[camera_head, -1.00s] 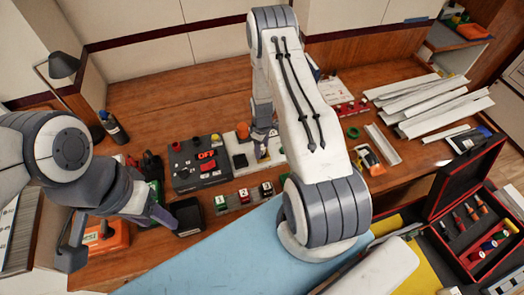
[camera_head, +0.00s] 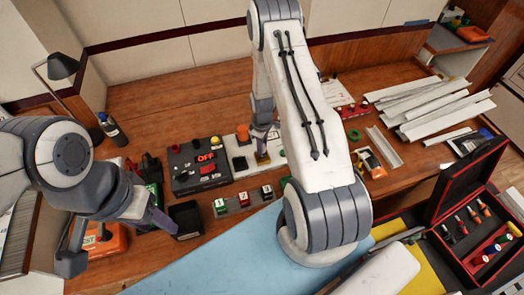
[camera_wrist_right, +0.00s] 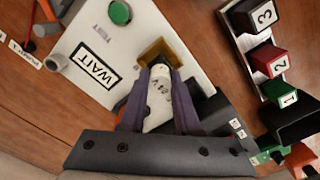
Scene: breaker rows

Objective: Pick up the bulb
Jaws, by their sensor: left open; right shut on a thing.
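My right gripper (camera_wrist_right: 158,98) is shut on a small white piece with dark markings (camera_wrist_right: 161,88), which looks like the bulb. Its far end meets a square brass-coloured part (camera_wrist_right: 165,52) on a white panel (camera_wrist_right: 105,58); I cannot tell whether it is seated in it or just above it. In the head view my right gripper (camera_head: 263,146) points down over the white panel, and the bulb is too small to make out there. My left gripper (camera_head: 118,240) is open and empty at the left, above an orange case (camera_head: 104,243).
The panel bears a WAIT label (camera_wrist_right: 94,65) and a green button (camera_wrist_right: 120,12). A dark box with an OFF sign (camera_head: 205,156) stands to its left, numbered blocks (camera_head: 243,199) in front. White channels (camera_head: 430,105) and a red-lined case (camera_head: 478,215) are at the right.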

